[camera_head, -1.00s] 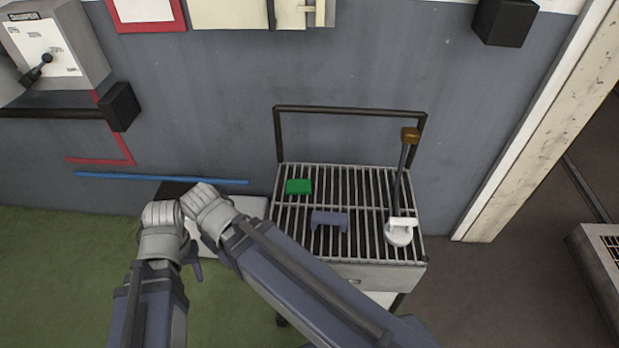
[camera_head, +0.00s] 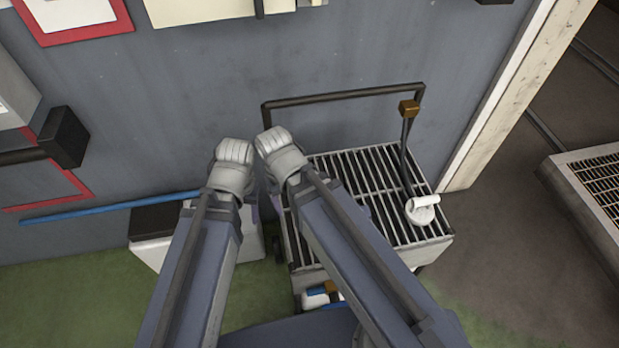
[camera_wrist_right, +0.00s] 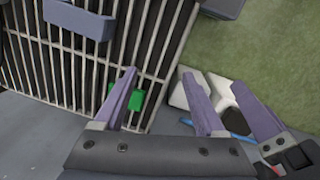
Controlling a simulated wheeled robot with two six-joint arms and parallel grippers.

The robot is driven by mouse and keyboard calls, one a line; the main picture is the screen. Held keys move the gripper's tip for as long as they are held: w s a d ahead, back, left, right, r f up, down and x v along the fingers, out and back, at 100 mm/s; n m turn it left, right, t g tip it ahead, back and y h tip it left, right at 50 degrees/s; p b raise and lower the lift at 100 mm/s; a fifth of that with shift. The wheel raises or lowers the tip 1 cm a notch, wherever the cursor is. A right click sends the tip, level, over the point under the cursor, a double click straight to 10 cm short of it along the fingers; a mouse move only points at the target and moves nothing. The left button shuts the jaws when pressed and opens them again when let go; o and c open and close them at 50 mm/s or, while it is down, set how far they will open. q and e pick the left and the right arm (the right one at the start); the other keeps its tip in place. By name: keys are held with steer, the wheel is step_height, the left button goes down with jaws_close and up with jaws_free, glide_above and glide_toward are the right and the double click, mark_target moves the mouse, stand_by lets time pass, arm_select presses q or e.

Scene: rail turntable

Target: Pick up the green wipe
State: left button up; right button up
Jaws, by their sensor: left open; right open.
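The green wipe (camera_wrist_right: 136,101) lies on the slatted top of the cart (camera_head: 355,170). It shows in the right wrist view just inside the left-hand finger, which partly covers it; my right arm hides it in the head view. My right gripper (camera_wrist_right: 159,73) is open and empty, with its purple fingers spread over the cart's edge. I cannot tell whether a finger touches the wipe. My left gripper (camera_head: 256,212) shows only as a purple sliver between the arms. One of its fingers also shows beside my right gripper in the right wrist view.
A purple-blue bracket (camera_wrist_right: 78,20) lies on the slats. A white-based tool (camera_head: 421,210) with a long dark handle stands at the cart's right. The cart's dark rail (camera_head: 340,95) rises at the back. A white box with a black top (camera_head: 155,222) stands left.

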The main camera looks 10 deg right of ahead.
steer(key=o, duration=0.4)
steer(key=w+d+m, duration=0.1)
steer(key=w+m, duration=0.1)
steer(key=w+f+m, duration=0.1)
steer(key=w+m, duration=0.1)
steer(key=m, duration=0.1)
steer(key=w+d+m+b, duration=0.1)
steer(key=w+m, duration=0.1)
steer(key=m, duration=0.1)
steer(key=shift+w+d+f, duration=0.25)
steer(key=shift+w+d, duration=0.05)
steer(key=w+d+m, duration=0.1)
steer(key=w+m, duration=0.1)
steer(key=m, duration=0.1)
steer(key=w+d+m+b, duration=0.1)
steer(key=w+d+m, duration=0.1)
steer(key=m, duration=0.1)
steer(key=w+d+f+m+y, duration=0.1)
steer(key=w+m, duration=0.1)
steer(key=m, duration=0.2)
steer(key=shift+w+d+f, duration=0.1)
steer(key=shift+w+d, duration=0.1)
steer(key=shift+w, duration=0.1)
steer(key=shift+w+d+m, duration=0.35)
steer(key=shift+m, duration=0.45)
steer(key=shift+f+b, duration=1.4)
steer(key=shift+b, duration=0.2)
steer(key=shift+s+f, duration=0.1)
steer(key=f+b, duration=0.5)
steer(key=shift+s+a, duration=0.2)
